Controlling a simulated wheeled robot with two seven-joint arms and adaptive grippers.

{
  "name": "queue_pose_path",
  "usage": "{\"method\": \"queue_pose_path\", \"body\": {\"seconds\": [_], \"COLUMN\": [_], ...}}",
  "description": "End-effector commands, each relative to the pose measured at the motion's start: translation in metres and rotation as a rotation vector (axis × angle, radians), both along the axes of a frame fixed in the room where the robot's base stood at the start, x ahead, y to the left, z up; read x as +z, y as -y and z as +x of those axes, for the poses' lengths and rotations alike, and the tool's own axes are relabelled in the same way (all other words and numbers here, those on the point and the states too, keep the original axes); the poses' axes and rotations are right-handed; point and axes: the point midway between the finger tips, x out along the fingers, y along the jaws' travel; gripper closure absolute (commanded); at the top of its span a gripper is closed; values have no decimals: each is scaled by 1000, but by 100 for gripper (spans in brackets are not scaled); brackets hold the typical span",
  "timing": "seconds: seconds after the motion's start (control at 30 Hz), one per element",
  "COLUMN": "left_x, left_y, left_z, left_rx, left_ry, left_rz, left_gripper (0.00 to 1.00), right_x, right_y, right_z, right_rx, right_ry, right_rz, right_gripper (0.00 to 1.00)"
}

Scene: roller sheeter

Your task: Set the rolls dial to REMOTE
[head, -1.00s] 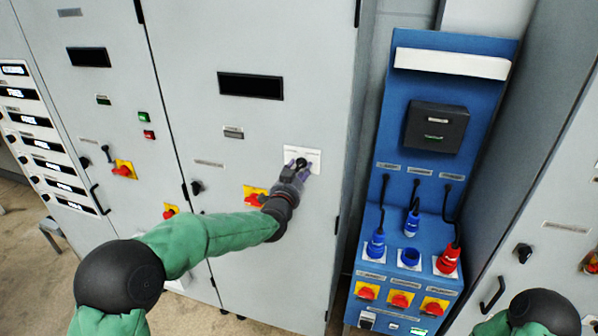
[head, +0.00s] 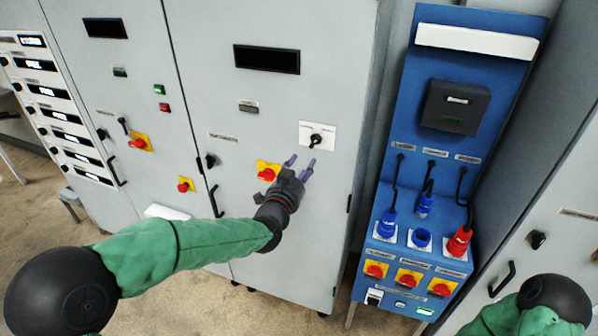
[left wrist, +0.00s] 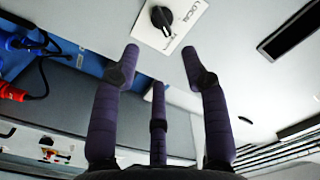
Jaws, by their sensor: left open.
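The rolls dial (head: 316,139) is a black knob on a white plate (head: 327,129) on the grey cabinet door. In the left wrist view the dial (left wrist: 162,18) is at the top, with the word LOCAL beside it. A second label near it is too small to read, and I cannot tell for certain which one the knob points at. My left gripper (head: 300,168) is open and empty, below and left of the dial and apart from it. Its purple fingers (left wrist: 160,62) show spread in the left wrist view. My right gripper is out of view.
A red knob on a yellow plate (head: 268,172) sits left of my left gripper. A black switch (head: 210,161) is further left. A blue socket panel (head: 400,158) with hanging cables stands to the right. The door around the dial is flat and clear.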

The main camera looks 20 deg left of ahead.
Motion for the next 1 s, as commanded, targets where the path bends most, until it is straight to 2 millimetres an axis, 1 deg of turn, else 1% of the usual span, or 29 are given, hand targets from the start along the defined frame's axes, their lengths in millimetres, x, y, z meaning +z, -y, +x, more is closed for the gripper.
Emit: {"method": "queue_pose_path", "body": {"seconds": [0.1, 0.23, 0.93, 1.0], "left_x": [0, 0, 0, -3], "left_y": [0, 0, 0, 0], "left_z": [-10, -15, -15, -15], "left_rx": [0, 0, 0, -1], "left_ry": [0, 0, 0, -4], "left_rz": [0, 0, 0, -2], "left_gripper": [55, 55, 55, 55], "right_x": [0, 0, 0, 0], "right_y": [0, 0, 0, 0], "right_z": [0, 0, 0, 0], "right_rx": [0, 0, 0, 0], "right_ry": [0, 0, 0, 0], "right_rz": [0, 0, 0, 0], "right_gripper": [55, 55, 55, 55]}}
